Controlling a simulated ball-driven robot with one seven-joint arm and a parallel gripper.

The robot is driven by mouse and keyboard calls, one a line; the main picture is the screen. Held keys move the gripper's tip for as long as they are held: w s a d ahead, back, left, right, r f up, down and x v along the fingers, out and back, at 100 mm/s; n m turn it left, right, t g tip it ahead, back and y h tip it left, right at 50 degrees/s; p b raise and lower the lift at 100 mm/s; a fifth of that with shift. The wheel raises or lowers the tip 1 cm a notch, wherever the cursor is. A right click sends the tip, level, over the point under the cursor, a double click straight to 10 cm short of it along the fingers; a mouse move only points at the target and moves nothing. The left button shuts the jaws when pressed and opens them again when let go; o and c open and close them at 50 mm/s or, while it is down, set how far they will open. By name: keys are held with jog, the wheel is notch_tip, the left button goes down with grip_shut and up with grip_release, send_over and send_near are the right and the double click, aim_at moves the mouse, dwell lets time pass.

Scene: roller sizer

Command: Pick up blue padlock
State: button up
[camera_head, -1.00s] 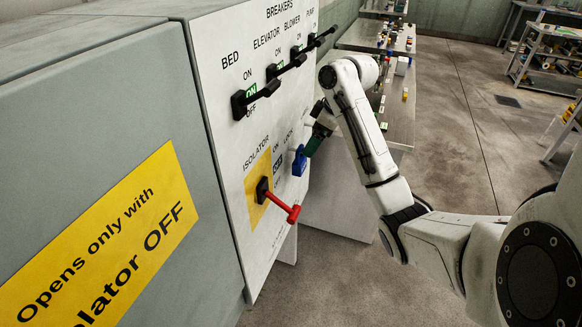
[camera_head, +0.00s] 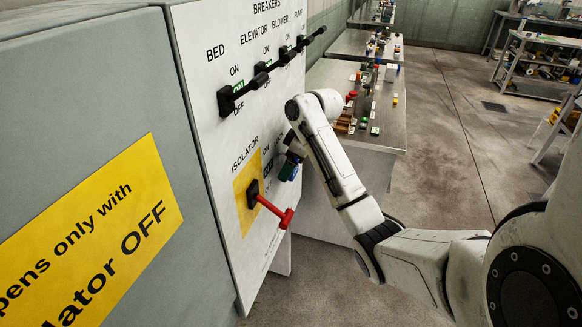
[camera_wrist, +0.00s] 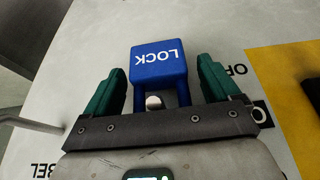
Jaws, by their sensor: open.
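The blue padlock (camera_wrist: 160,62) hangs at the white panel, its body marked LOCK, upside down in the wrist view. It has a shackle, partly hidden by my gripper's base. In the head view the padlock (camera_head: 289,172) is small and partly covered by my gripper (camera_head: 293,157). My gripper (camera_wrist: 161,72) is open in the wrist view, with one green finger on each side of the padlock. Gaps show between both fingers and the padlock body, so it is not clamped.
The red-handled isolator lever (camera_head: 274,208) sticks out from its yellow plate, left of and below the padlock. Black breaker handles (camera_head: 262,76) jut out above. A bench (camera_head: 388,130) with small parts stands behind my arm. Open floor lies to the right.

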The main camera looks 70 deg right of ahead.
jog(key=shift+c, duration=0.3)
jog(key=c, duration=1)
jog(key=shift+r, duration=0.1)
jog(key=shift+c, duration=0.2)
